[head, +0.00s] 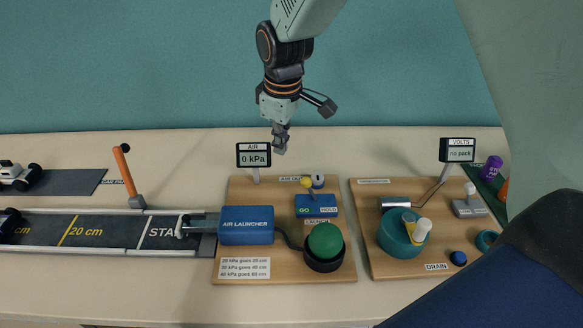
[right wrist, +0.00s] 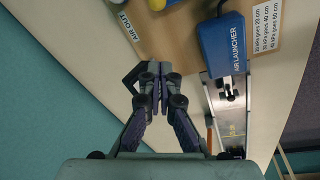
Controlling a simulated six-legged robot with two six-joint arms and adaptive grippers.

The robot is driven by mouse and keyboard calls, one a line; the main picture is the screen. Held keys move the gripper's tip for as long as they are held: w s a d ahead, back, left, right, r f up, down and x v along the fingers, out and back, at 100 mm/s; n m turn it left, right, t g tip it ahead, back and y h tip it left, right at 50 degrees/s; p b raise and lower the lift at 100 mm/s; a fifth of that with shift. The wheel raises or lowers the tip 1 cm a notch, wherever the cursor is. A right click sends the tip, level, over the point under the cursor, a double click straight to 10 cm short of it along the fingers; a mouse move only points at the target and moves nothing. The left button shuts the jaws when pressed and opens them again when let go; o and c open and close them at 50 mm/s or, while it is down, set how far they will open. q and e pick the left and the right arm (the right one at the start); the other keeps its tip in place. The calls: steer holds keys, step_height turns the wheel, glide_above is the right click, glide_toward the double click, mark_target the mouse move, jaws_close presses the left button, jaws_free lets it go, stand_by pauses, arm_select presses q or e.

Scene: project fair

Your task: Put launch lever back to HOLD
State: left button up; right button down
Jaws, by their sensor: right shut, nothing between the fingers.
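The launch lever's blue box (head: 317,205) stands on the left wooden board, with GO marked at its left and HOLD at its right. A yellow knob (head: 306,183) shows above the box's left part, on the GO side; its stem is too small to make out clearly. My right gripper (head: 280,146) is shut and empty. It hangs above the board's back edge, behind and left of the lever, apart from it. In the right wrist view the closed fingers (right wrist: 150,72) touch nothing. My left gripper is not in view.
The AIR display (head: 254,158) reads 0 kPa, close to my right gripper. A blue air launcher (head: 246,225) and green button (head: 325,240) share the left board. A track (head: 110,232) lies left. The right board (head: 385,268) holds a teal drum (head: 396,238).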

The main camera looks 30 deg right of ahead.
mark_target(310, 190)
steer(key=f, duration=0.3)
steer(key=w+f, duration=0.1)
steer(key=f, duration=0.5)
steer(key=shift+w+d+f, duration=0.2)
steer(key=shift+w, duration=0.05)
steer(key=shift+s+d, duration=1.05)
steer(key=shift+d, duration=0.2)
steer(key=shift+s+r, duration=0.25)
steer(key=shift+s, duration=0.25)
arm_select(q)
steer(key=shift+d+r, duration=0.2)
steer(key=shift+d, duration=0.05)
arm_select(e)
steer(key=shift+w+d+f, duration=0.2)
steer(key=shift+w, duration=0.05)
